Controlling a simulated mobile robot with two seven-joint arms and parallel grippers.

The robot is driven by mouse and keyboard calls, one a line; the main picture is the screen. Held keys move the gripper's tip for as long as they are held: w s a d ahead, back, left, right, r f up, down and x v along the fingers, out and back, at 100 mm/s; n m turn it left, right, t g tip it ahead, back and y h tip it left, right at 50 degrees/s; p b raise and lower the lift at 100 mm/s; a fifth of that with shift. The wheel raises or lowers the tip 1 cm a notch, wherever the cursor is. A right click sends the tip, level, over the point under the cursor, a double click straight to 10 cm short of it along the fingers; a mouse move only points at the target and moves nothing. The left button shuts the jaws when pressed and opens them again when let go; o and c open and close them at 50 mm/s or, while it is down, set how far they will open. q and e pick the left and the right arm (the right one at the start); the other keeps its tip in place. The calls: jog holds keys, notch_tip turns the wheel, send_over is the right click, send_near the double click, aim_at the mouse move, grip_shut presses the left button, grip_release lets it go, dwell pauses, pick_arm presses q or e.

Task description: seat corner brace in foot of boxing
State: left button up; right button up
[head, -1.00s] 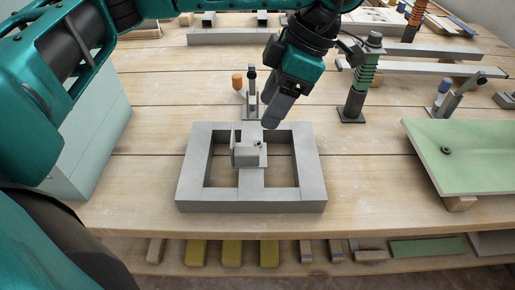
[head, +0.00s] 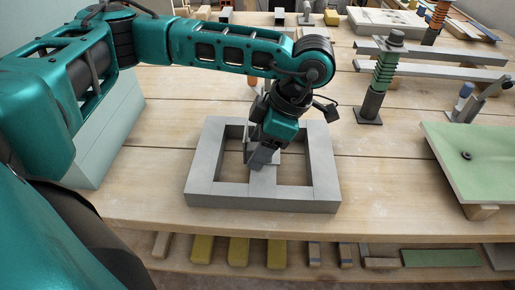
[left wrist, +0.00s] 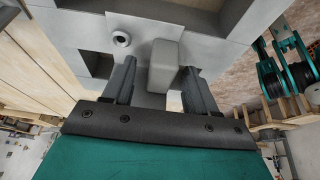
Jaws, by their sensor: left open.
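The boxing is a grey rectangular frame (head: 325,170) with a middle bar, lying flat on the bench. The corner brace, a grey bracket (left wrist: 165,62), sits over the middle bar; in the head view my gripper hides most of it. In the left wrist view its upright block shows between my fingers, with a round ringed hole (left wrist: 122,39) to the left. My left gripper (head: 258,163) is open and low over the middle of the boxing. Its fingers (left wrist: 158,76) stand either side of the block, with gaps visible; contact is unclear. My right gripper is out of view.
A green-topped panel (head: 480,160) rests on blocks at the right. A post with a green spring (head: 385,70) and a clamp with a blue handle (head: 466,98) stand behind it. A pale block (head: 110,130) stands at the left. Bench is clear between boxing and panel.

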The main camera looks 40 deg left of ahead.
pick_arm(q)
jog(key=shift+f, duration=0.1)
grip_shut()
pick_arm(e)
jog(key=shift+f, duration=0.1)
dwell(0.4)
pick_arm(q)
jog(key=shift+r, duration=0.2)
notch_tip(320, 180, up, 20)
jog(key=p, duration=0.5)
jog(key=shift+f, duration=0.15)
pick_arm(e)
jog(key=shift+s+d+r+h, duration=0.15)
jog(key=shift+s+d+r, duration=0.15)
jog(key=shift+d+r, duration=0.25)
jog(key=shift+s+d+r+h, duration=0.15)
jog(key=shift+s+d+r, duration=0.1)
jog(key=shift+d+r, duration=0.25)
pick_arm(q)
jog(key=shift+f, duration=0.1)
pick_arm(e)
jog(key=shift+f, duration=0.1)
